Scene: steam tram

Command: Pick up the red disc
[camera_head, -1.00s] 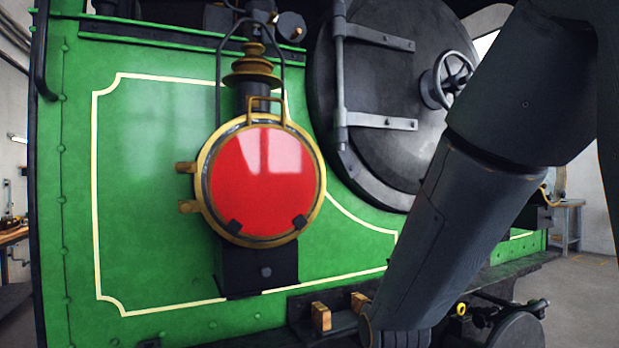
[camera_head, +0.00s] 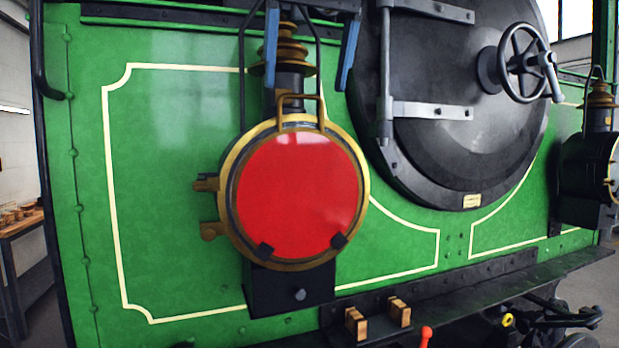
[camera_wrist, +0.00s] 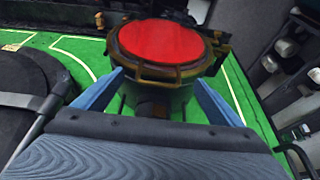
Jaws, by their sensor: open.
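The red disc (camera_head: 297,190) sits upright in the round brass front rim of a lamp (camera_head: 365,195), held at its lower edge by two dark clips. It is whole and unobstructed in the head view. My gripper (camera_head: 306,88) hangs from the top of the picture, its two blue fingers pointing down above the disc, apart and empty. The fingers overlap the lamp's chimney (camera_head: 290,80) in the picture. In the wrist view the disc (camera_wrist: 160,42) lies beyond my open fingers (camera_wrist: 157,78), with no contact visible.
The lamp has a brass handle (camera_head: 300,98) above the disc and brass lugs (camera_head: 209,230) at its left. The round black door (camera_head: 455,140) with a handwheel (camera_head: 523,65) stands to the right. A second lamp (camera_head: 588,165) is at the far right. Wooden blocks (camera_head: 398,311) sit below.

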